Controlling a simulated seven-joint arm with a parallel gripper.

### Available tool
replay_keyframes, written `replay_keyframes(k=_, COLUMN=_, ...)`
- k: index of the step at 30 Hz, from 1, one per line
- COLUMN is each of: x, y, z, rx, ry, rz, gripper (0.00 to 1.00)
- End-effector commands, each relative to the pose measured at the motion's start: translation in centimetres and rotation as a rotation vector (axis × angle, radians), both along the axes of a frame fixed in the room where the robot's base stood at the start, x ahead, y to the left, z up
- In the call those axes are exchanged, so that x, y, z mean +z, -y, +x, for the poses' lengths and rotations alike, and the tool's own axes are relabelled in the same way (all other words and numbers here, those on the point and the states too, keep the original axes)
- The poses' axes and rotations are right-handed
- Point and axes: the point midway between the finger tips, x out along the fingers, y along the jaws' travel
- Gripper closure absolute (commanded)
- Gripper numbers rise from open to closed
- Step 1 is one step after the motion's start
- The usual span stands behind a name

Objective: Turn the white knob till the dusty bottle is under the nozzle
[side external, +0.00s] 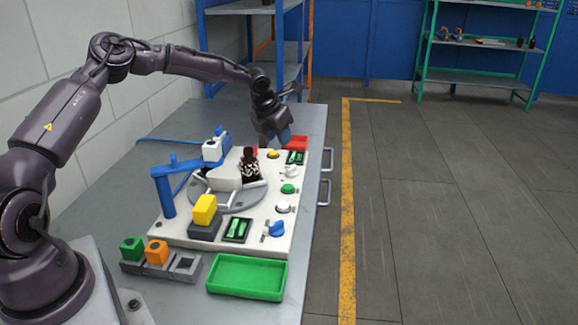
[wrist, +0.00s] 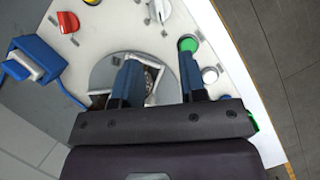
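The white knob (side external: 291,171) is on the right side of the white panel; it also shows at the top of the wrist view (wrist: 160,10). A dark bottle with pale specks (side external: 250,168) stands on the grey turntable (side external: 232,199). Its speckled part shows between my fingers in the wrist view (wrist: 152,76). My gripper (side external: 283,138) is above the panel's far end. Its fingers (wrist: 159,62) are apart and empty, not touching the white knob.
A red knob (wrist: 68,22), a green button (side external: 288,188), a white button (side external: 283,207) and a blue knob (side external: 276,229) are on the panel. A yellow block (side external: 205,208) stands near its front. A green tray (side external: 247,277) lies in front.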

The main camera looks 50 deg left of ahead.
Motion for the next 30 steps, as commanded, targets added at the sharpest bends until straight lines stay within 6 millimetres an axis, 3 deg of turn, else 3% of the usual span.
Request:
replay_keyframes(k=5, x=-2.1, y=-0.1, z=0.8, rx=0.003, ry=-0.002, rz=-0.002, gripper=0.62)
replay_keyframes(k=17, x=-9.7, y=-0.9, z=3.8, rx=0.001, ry=0.0, rz=0.002, gripper=0.62)
replay_keyframes(k=24, x=-11.5, y=-1.2, z=4.6, rx=0.0, ry=0.002, rz=0.003, gripper=0.62)
replay_keyframes(k=30, x=-11.8, y=-1.2, z=4.7, rx=-0.001, ry=0.003, rz=0.004, gripper=0.62)
